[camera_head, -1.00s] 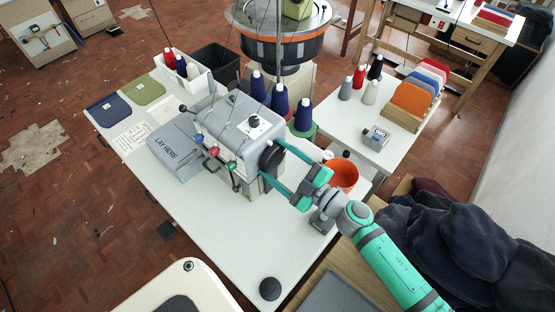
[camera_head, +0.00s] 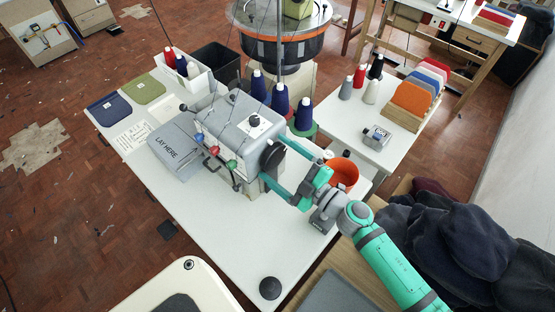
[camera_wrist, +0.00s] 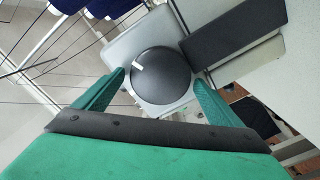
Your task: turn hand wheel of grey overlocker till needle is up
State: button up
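The grey overlocker (camera_head: 240,128) stands on the white table, with a flat plate marked LAY HERE at its left. Its black hand wheel (camera_head: 272,157) is on the machine's right side. In the wrist view the hand wheel (camera_wrist: 161,76) is a dark disc with a white mark at its upper left. My gripper (camera_head: 277,172) reaches the wheel from the right. In the wrist view my gripper (camera_wrist: 158,80) has its two green fingers apart, one on each side of the wheel's lower part. I cannot tell whether the fingers touch the rim. The needle is not discernible.
Blue thread cones (camera_head: 280,100) stand behind the machine. An orange bowl (camera_head: 343,172) sits close behind my gripper. A black round pad (camera_head: 270,288) lies at the table's front. The white table's front (camera_head: 225,225) is mostly clear. Dark clothes (camera_head: 450,240) are piled at right.

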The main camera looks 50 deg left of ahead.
jog(key=shift+d, duration=0.1)
jog(key=w+d, duration=0.1)
jog(key=d, duration=0.9)
jog(key=shift+d, duration=0.25)
jog(key=shift+d, duration=0.1)
